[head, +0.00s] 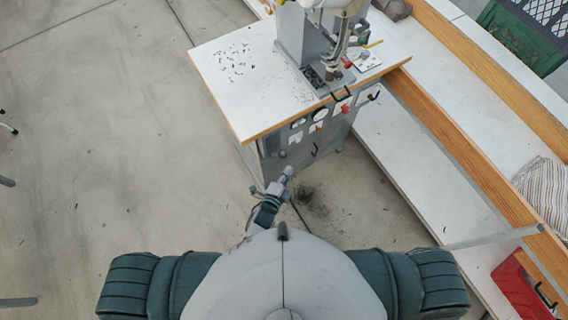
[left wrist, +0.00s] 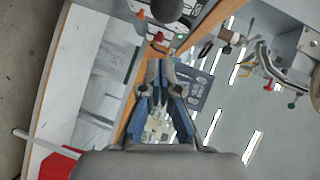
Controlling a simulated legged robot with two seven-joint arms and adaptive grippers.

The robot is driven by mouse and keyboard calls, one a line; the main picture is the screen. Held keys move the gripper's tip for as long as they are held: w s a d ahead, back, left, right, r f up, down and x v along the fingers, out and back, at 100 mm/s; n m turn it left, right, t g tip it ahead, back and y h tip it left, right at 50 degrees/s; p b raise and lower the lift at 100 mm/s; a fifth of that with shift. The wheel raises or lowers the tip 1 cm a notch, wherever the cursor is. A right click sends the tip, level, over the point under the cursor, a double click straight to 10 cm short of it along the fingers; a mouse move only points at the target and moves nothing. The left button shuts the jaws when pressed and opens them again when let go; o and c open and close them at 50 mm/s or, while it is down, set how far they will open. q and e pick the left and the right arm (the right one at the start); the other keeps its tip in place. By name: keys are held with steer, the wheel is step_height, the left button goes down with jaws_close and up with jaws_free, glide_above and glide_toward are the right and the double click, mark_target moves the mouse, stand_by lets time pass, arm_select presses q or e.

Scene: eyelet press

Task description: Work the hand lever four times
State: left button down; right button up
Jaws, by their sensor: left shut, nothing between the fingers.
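The eyelet press (head: 296,32) stands on a small white-topped table (head: 225,75), its head cut off by the top of the head view. Its hand lever cannot be made out clearly there. My left gripper (head: 287,173) is low in front of the table's cabinet, short of the press in the picture. In the left wrist view the left gripper (left wrist: 161,66) has its fingers together with nothing between them. A dark round ball (left wrist: 167,8) is at the top edge, beyond and apart from the fingertips; I cannot tell whether it is the lever's knob. My right gripper is out of view.
The table's front cabinet (head: 300,145) carries switches and handles. A long white bench (head: 410,150) with wooden edges runs along the right, with a striped cloth (head: 541,190) and a red crate (head: 520,287). A green crate (head: 525,35) is behind.

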mark_target(279, 155)
arm_select(q)
steer(key=shift+w+a+f, duration=0.25)
steer(key=shift+w, duration=0.4)
steer(key=shift+w+a+f, duration=0.2)
steer(key=shift+w, duration=0.4)
steer(key=shift+w+a+f, duration=0.25)
steer(key=shift+w, duration=0.4)
steer(key=shift+r, duration=0.1)
steer(key=shift+n+g, duration=0.8)
steer(key=w+p, duration=0.1)
steer(key=p, duration=0.1)
steer(key=w+a+r+p, duration=0.1)
steer(key=p, duration=0.1)
steer(key=w+r+p, duration=0.1)
steer(key=p, duration=0.1)
steer(key=shift+a+r, duration=0.25)
steer(key=shift+a+f, duration=0.1)
steer(key=shift+f, duration=0.25)
steer(key=shift+s+r, duration=0.1)
steer(key=shift+r+p, duration=0.75)
